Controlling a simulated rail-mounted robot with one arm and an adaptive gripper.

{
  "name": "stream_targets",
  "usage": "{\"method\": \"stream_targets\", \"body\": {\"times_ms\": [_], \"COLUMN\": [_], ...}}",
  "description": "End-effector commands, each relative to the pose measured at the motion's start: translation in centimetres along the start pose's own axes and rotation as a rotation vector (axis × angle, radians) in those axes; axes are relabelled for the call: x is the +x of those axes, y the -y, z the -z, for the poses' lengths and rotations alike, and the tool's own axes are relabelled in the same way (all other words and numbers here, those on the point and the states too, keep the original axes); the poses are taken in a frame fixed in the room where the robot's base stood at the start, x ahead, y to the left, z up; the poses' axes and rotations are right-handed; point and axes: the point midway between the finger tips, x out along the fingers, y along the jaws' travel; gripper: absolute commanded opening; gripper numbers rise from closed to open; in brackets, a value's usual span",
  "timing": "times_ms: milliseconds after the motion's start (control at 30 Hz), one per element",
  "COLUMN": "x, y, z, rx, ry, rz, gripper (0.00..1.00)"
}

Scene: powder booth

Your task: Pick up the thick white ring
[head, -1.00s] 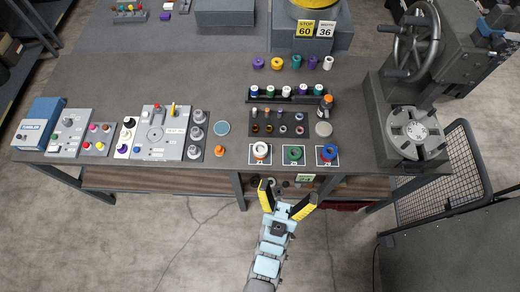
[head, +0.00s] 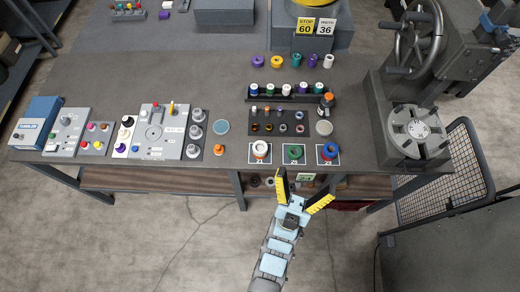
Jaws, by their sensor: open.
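A thick white ring (head: 260,149) with some orange at its middle lies on the left of three white-bordered squares near the table's front edge. A green ring (head: 294,152) and a blue ring with red on it (head: 327,152) lie on the other two squares to its right. My gripper (head: 306,187) is open, with its yellow-and-black fingers spread apart and nothing visible between them. In the picture it is below the table's front edge, to the right of and below the white ring, apart from it. Its height is hard to tell.
Behind the rings stand a rack of small parts (head: 280,130) and a row of spools (head: 290,97). An orange piece (head: 219,149) and a control panel (head: 160,133) are to the left. A round slotted fixture (head: 418,132) stands at the right.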

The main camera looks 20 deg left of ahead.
Motion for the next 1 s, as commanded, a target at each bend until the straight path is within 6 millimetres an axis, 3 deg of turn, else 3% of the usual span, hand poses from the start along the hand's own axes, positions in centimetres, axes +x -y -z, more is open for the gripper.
{"method": "stream_targets", "body": {"times_ms": [200,500,733,1000], "x": [-0.8,-2.8,-5.6,-10.1], "y": [-5.4,-10.1,-10.3,-6.8], "z": [-6.6,-14.3,-19.2,-23.2], "rx": [-0.058,-0.045,0.017,0.114], "ry": [0.204,0.499,0.727,0.991], "rz": [-0.089,-0.151,-0.12,0.021], "gripper": [0.94,0.94,0.94,0.94]}}
